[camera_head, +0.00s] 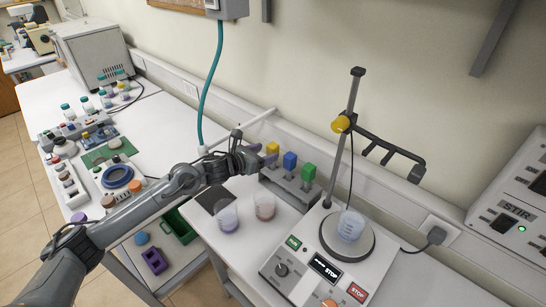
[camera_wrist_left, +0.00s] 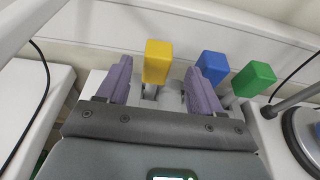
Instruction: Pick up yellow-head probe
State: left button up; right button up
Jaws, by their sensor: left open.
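The yellow-head probe (camera_head: 272,149) stands upright in a grey rack (camera_head: 283,190) beside a blue-head probe (camera_head: 290,161) and a green-head probe (camera_head: 308,173). My left gripper (camera_head: 262,160) is at the left end of the rack, close to the yellow head. In the left wrist view the yellow-head probe (camera_wrist_left: 157,62) lies between the two purple fingers of my left gripper (camera_wrist_left: 160,80), which are open with a gap on both sides. The blue head (camera_wrist_left: 212,65) is just outside the right finger, and the green head (camera_wrist_left: 254,78) is further right. My right gripper is not in view.
A teal hose (camera_head: 208,90) hangs behind my left arm.

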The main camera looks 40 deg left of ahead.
aim_at(269, 151)
pick_arm(q)
jog(key=shift+w+f+p, duration=0.1)
jog(key=shift+w+p, duration=0.2)
jog(key=shift+w, duration=0.15)
jog(key=p+x, duration=0.1)
jog(key=x, duration=0.2)
jog(key=shift+w+a+f+p, duration=0.15)
jog(key=shift+w+p, duration=0.15)
jog(key=shift+p, duration=0.1)
jog(key=shift+w+f, duration=0.2)
jog(key=shift+w, duration=0.15)
jog(key=shift+c, duration=0.3)
jog(key=c, duration=1)
